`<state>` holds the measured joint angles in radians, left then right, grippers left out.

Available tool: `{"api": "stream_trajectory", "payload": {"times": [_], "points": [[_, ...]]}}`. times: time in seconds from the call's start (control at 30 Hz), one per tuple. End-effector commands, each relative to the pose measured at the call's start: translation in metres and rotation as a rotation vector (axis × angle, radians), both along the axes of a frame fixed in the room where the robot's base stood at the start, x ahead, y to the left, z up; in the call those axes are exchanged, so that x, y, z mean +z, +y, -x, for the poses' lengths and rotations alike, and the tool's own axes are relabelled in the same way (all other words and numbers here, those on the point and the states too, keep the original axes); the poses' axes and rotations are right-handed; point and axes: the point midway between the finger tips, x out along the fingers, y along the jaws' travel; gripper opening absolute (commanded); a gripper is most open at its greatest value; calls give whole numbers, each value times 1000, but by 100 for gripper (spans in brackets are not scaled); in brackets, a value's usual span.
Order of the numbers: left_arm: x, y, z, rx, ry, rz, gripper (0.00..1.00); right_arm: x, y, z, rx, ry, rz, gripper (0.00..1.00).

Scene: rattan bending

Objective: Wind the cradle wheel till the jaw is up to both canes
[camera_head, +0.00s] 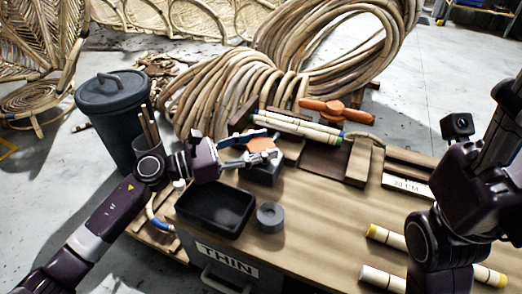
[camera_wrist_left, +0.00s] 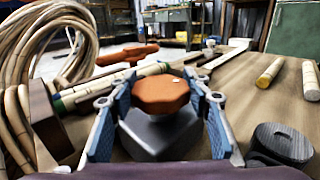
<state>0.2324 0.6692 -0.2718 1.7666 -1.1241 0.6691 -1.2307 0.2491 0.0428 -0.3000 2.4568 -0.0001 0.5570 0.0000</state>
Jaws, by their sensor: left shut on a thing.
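My left gripper (camera_head: 258,148) is shut on an orange knob (camera_head: 262,144) on a dark grey block (camera_head: 262,172); in the left wrist view both blue fingers flank the knob (camera_wrist_left: 160,93). Two pale canes with dark bands (camera_head: 300,127) lie side by side in the wooden cradle (camera_head: 322,160) just behind. I cannot tell the gap between jaw and canes. My right arm (camera_head: 450,200) is at the right; its fingers do not show.
A black tray (camera_head: 217,208) and a round grey piece (camera_head: 270,216) stand on the bench in front of the block. More cane pieces (camera_head: 385,236) lie at the right, near my right arm. Big cane coils (camera_head: 230,90) and a lidded bin (camera_head: 112,115) stand behind.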

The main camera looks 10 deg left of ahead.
Motion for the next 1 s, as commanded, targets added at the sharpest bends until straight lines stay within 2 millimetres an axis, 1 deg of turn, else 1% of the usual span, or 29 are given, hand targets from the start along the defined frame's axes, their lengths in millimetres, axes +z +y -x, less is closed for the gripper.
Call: {"api": "stream_trajectory", "payload": {"times": [0.47, 0.5, 0.63, 0.9, 1.0], "points": [[0, 0, 0, -11, 2, 0, 20, 1, 0, 2, 0, -10, 0, 51], [0, 0, 0, -11, 2, 0, 48, 1, 0, 2, 0, -10, 0, 51], [0, 0, 0, -11, 1, 0, 62, 1, 0, 2, 0, -10, 0, 51], [0, 0, 0, -10, 1, 1, 63, 1, 0, 2, 0, -9, 1, 51], [-1, 4, 3, -9, 1, 0, 63, 1, 0, 2, 0, -8, 0, 51]]}}
